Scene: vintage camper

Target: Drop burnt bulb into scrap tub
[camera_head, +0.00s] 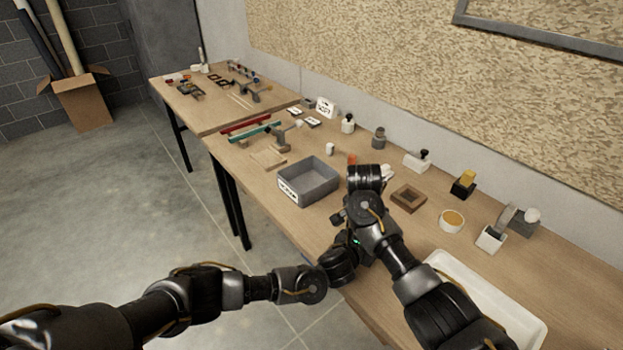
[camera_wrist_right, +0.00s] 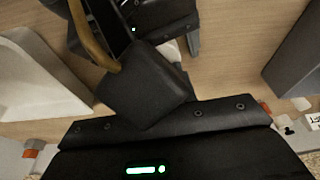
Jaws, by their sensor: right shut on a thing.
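The scrap tub (camera_head: 308,184) is a grey open box with a white label, standing near the table's front edge. In the right wrist view a dark grey wall (camera_wrist_right: 292,48) at the right appears to be the tub. My right gripper (camera_head: 366,180) is just right of the tub, over the table, shut on the burnt bulb. Its fingers hide the bulb almost wholly; a pale sliver (camera_wrist_right: 171,48) shows behind a black block, and I cannot tell if it is the bulb. My left gripper (camera_head: 343,262) is near the front edge, close to my right arm; its jaws are hidden.
A white tray (camera_head: 530,327) lies at the front right. A wooden frame block (camera_head: 408,198), an orange-topped cup (camera_head: 452,220) and small stands (camera_head: 463,184) line the table to the right and back. Tools and a wood board (camera_head: 268,158) lie beyond the tub.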

